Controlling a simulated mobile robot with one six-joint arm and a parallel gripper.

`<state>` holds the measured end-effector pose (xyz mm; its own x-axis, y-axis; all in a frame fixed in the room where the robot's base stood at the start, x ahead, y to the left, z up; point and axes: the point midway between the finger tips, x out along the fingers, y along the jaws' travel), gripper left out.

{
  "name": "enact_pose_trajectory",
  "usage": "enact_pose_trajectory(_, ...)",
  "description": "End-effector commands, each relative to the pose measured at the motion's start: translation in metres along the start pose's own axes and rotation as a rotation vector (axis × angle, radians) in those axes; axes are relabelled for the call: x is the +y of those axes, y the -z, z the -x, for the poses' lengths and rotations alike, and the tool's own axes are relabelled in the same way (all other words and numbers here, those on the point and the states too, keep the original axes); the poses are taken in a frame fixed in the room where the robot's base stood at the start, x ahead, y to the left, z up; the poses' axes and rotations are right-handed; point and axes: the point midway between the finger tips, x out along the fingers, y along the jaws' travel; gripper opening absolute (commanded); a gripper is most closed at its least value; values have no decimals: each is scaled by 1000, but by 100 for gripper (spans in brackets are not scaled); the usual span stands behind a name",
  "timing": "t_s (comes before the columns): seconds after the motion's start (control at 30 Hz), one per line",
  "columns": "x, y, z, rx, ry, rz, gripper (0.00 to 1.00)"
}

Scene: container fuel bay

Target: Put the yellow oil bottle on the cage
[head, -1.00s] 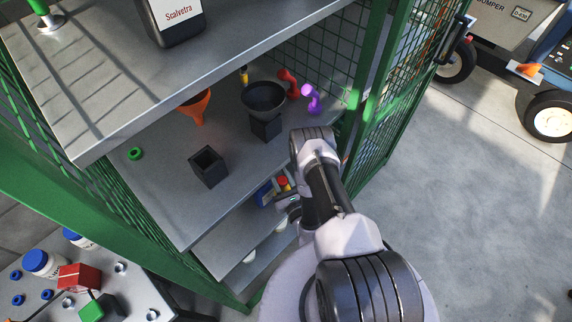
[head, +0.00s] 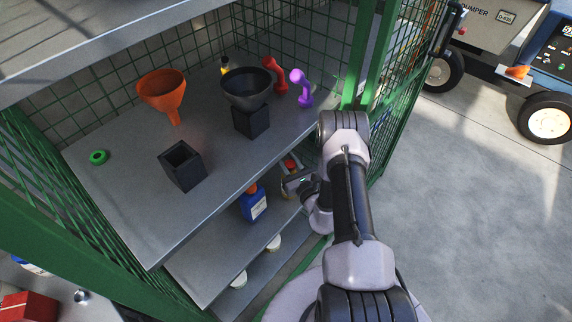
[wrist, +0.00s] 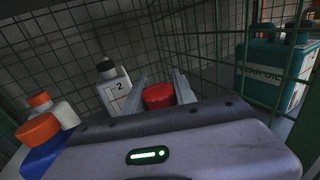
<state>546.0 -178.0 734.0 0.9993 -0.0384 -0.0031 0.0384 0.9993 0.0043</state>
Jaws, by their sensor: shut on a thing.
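My gripper (wrist: 158,88) is shut on a red-capped bottle (wrist: 158,95), which I take to be the yellow oil bottle. Its cap shows between the two fingers in the wrist view; its body is hidden behind my wrist. In the head view, my gripper (head: 297,181) reaches into the lower shelf level of the green mesh cage (head: 147,292), and the red cap (head: 291,163) shows there. Whether the bottle touches the shelf is hidden.
A blue bottle with an orange cap (head: 253,203) stands left of my gripper. A white-grey bottle (wrist: 115,88) stands behind it, and a teal can (wrist: 270,75) is right, beyond mesh. The shelf above holds an orange funnel (head: 162,92), a dark funnel (head: 247,88) and a black holder (head: 182,166).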

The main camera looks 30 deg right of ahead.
Motion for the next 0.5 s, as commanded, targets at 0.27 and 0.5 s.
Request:
enact_pose_trajectory(0.27, 0, 4, 0, -2, 0, 1, 0)
enact_pose_trajectory(0.5, 0, 6, 0, -2, 0, 1, 54)
